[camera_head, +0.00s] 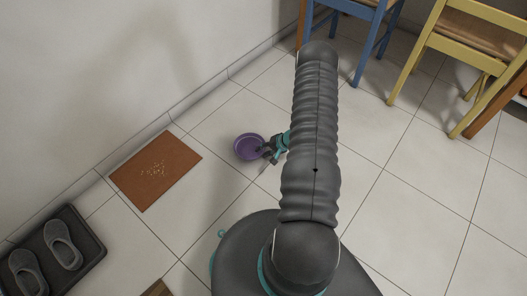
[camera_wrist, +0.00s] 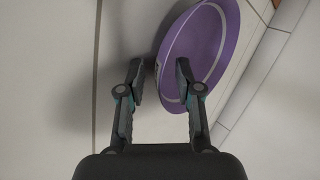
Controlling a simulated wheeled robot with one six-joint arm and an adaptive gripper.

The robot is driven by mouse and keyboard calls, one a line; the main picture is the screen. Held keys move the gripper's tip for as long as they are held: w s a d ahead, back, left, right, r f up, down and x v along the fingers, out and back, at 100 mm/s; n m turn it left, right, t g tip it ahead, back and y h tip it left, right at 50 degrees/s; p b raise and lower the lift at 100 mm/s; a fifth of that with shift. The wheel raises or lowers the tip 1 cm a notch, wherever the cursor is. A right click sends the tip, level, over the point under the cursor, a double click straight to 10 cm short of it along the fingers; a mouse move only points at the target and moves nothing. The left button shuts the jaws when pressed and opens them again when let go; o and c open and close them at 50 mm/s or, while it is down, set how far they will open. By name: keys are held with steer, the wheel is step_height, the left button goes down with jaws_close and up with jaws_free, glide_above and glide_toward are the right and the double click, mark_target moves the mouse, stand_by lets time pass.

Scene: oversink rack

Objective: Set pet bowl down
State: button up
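The pet bowl (camera_head: 249,147) is purple and round, over pale floor tiles to the right of a brown mat (camera_head: 130,180). I cannot tell for certain whether it touches the floor. My gripper (camera_head: 269,149) is at the bowl's right side in the head view. In the wrist view the bowl (camera_wrist: 208,45) looks tilted, with a pale ring inside. My gripper's fingers (camera_wrist: 160,80) stand partly apart on either side of the bowl's near wall. The right fingertip overlaps the bowl, and a gap shows between the left fingertip and the wall.
Small crumbs lie on the mat. A dark tray (camera_head: 92,262) with grey shoes is at the lower left. A white wall runs along the left. A blue chair (camera_head: 375,12) and a yellow chair (camera_head: 430,40) stand at the upper right. Tiles right of my arm are clear.

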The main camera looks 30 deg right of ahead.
steer(key=p+v, duration=0.3)
steer(key=v, duration=0.9)
steer(key=w+d+r+n+t+h, duration=0.1)
steer(key=w+d+r+h, duration=0.2)
steer(key=r, duration=0.7)
steer(key=w+r+n+h, duration=0.25)
steer(key=w+r, duration=0.35)
steer(key=r, duration=0.3)
steer(key=s+a+r+h, duration=0.1)
steer(key=a+r+h, duration=0.1)
steer(key=r, duration=0.7)
steer(key=s+a+r+h, duration=0.1)
steer(key=a+r+h, duration=0.15)
steer(key=r, duration=0.65)
steer(key=s+a+r+n, duration=0.2)
steer(key=s+a+r, duration=0.7)
steer(key=a+r, duration=0.15)
steer(key=s+a+r+n+y, duration=0.1)
steer(key=s+a+n+y, duration=0.1)
steer(key=s+a, duration=0.5)
steer(key=s+a+r+n+g+y, duration=0.1)
steer(key=s+a+n+y, duration=0.1)
steer(key=s+a, duration=0.5)
steer(key=s, duration=0.3)
steer(key=shift+r+y, duration=0.3)
steer(key=shift+r, duration=0.05)
